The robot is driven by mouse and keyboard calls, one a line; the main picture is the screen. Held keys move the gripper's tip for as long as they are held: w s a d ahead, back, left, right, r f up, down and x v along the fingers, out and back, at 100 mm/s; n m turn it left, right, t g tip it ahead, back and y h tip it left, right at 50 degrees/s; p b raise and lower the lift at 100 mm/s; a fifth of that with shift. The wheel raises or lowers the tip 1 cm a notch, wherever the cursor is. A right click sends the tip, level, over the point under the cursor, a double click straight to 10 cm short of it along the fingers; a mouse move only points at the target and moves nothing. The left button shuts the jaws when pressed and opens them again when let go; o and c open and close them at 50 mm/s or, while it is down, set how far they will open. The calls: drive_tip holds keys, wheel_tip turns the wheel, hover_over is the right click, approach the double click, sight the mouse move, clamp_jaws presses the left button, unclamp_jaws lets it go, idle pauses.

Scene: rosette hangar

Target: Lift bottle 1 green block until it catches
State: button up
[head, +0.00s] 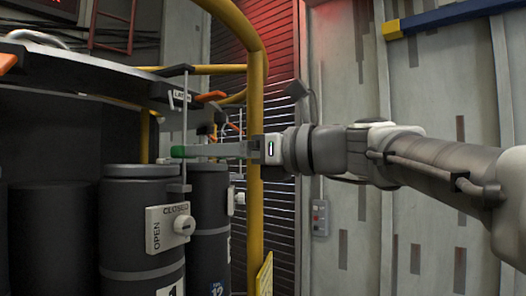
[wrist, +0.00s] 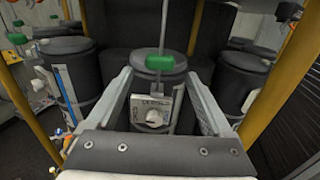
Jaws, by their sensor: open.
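The green block (head: 178,151) sits on a thin upright rod (head: 185,100) beside the top of a dark bottle (head: 140,225). The bottle carries a white plate with a knob (head: 184,225) marked OPEN and CLOSED. In the wrist view the green block (wrist: 160,62) is near the middle, above the knob plate (wrist: 152,113). My gripper (wrist: 158,77) is open, with one finger to each side of the block and no visible contact. In the head view my gripper (head: 190,151) reaches in from the right, level with the block, and its near finger partly covers it.
A second dark bottle (head: 209,205) stands right behind the first. A yellow post (head: 256,120) rises close to my gripper. A dark shelf with a LATCH label (head: 181,96) is above. More bottles flank my fingers in the wrist view (wrist: 240,78).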

drive_tip(key=shift+p+x, duration=0.35)
drive_tip(key=shift+x, duration=2.4)
drive_tip(key=shift+a, duration=0.1)
clamp_jaws()
